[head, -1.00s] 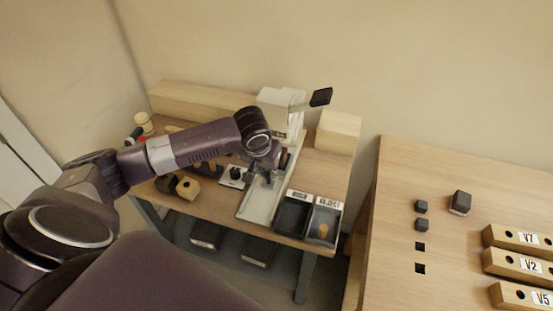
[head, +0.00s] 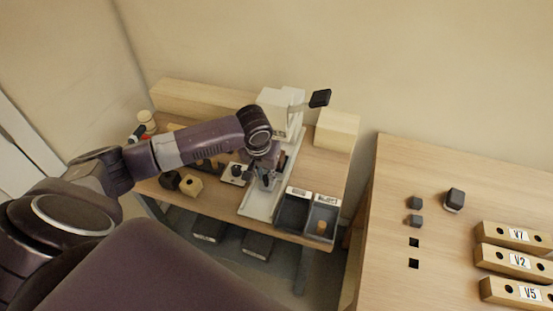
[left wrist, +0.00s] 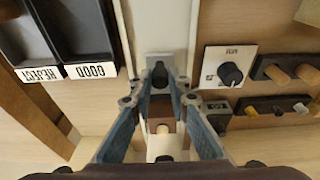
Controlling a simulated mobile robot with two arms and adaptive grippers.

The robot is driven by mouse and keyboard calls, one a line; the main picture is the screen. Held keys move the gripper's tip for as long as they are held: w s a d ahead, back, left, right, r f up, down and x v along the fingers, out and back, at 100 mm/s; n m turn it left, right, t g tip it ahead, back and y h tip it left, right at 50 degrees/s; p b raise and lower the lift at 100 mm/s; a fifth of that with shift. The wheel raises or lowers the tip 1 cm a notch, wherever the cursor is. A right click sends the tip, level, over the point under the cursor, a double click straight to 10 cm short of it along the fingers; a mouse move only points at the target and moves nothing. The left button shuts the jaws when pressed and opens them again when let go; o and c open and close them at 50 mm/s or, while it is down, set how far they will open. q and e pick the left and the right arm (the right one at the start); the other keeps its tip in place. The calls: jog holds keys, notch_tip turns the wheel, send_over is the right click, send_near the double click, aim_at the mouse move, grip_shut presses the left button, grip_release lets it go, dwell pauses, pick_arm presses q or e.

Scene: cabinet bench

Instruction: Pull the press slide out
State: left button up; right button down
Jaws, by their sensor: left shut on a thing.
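The press (head: 280,108) is a pale block with a black-ended lever (head: 319,98), at the back of the small bench. A pale track (head: 258,207) runs from it towards the front edge. My left gripper (head: 268,182) is over this track, pointing down. In the left wrist view, my left gripper (left wrist: 161,82) is shut on the black knob (left wrist: 160,74) of the press slide (left wrist: 161,60), a grey piece on the track. A brown block with a light wooden peg (left wrist: 163,127) shows between the finger links. My right gripper is out of view.
Two black trays (head: 292,213) labelled GOOD and REJECT stand right of the track. A dial panel (left wrist: 223,70) and racks of pegs (left wrist: 287,70) are on its other side. Another bench (head: 385,210) with labelled wooden blocks (head: 515,235) is at the right.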

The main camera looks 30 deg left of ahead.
pick_arm(q)
jog(key=shift+s+d+g+p, duration=0.2)
jog(key=shift+s+g+p, duration=0.25)
jog(key=shift+s+p, duration=0.4)
jog(key=shift+s+d+g+p, duration=0.15)
jog(key=shift+s+g+p, duration=0.4)
jog(key=shift+p, duration=0.4)
jog(key=shift+s+d+f+h, duration=0.1)
jog(key=shift+s+f+h, duration=0.05)
jog(key=shift+s+h, duration=0.2)
jog(key=shift+s+p, duration=0.25)
jog(key=shift+p, duration=0.45)
jog(key=shift+s+d+r+p, duration=0.1)
jog(key=shift+s+d+p, duration=0.05)
jog(key=shift+s+p, duration=0.35)
jog(key=shift+s+d+r+p, duration=0.1)
jog(key=shift+s+p, duration=0.3)
jog(key=shift+p, duration=0.1)
jog(key=shift+s+d+f+p, duration=0.1)
jog(key=shift+s+f+p, duration=0.05)
jog(key=shift+s+p, duration=0.45)
